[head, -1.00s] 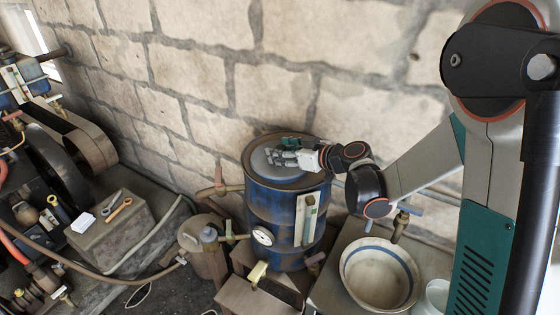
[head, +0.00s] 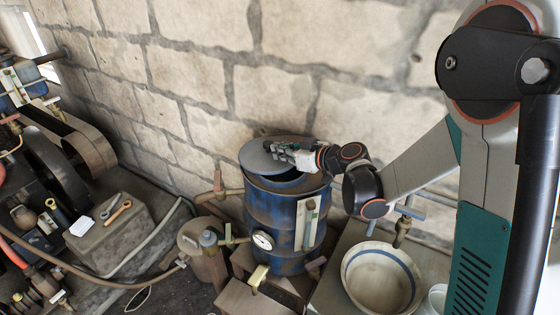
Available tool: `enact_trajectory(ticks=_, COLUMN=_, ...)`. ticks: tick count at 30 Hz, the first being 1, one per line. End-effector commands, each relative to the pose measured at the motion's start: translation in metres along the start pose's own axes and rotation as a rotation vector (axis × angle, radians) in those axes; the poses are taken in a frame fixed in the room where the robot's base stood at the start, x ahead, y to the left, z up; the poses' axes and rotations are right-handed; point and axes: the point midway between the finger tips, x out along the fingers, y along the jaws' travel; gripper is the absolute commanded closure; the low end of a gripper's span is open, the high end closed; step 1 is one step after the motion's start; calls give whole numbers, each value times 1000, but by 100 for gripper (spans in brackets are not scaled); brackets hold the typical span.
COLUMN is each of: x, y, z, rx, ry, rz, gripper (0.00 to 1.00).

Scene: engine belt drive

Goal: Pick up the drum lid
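The drum lid (head: 262,160) is a grey-blue disc raised off the blue drum (head: 272,215). It is tilted and shifted towards the drum's left and back, and the drum's open mouth shows below and to its right. My gripper (head: 285,152) is at the lid's right side, over the drum's top, and appears shut on the lid. The fingers hide the exact spot where they hold it.
A white bowl with a blue stripe (head: 380,278) stands to the drum's right. A gauge (head: 262,240) is on the drum's front. A stone block (head: 122,228) with wrenches and the engine (head: 60,160) are at left. The brick wall (head: 200,80) is close behind the drum.

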Motion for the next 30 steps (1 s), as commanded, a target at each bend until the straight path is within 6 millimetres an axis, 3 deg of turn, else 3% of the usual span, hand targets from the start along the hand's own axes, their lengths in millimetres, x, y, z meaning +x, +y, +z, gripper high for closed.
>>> enact_trajectory(ticks=1, x=0, y=0, z=0, rx=0, ry=0, rz=0, gripper=83)
enact_trajectory(ticks=6, x=0, y=0, z=0, rx=0, ry=0, rz=0, gripper=50)
enact_trajectory(ticks=19, x=-6, y=0, z=-1, rx=1, ry=1, rz=2, gripper=50)
enact_trajectory(ticks=30, x=-64, y=-3, z=2, rx=2, ry=1, rz=4, gripper=50)
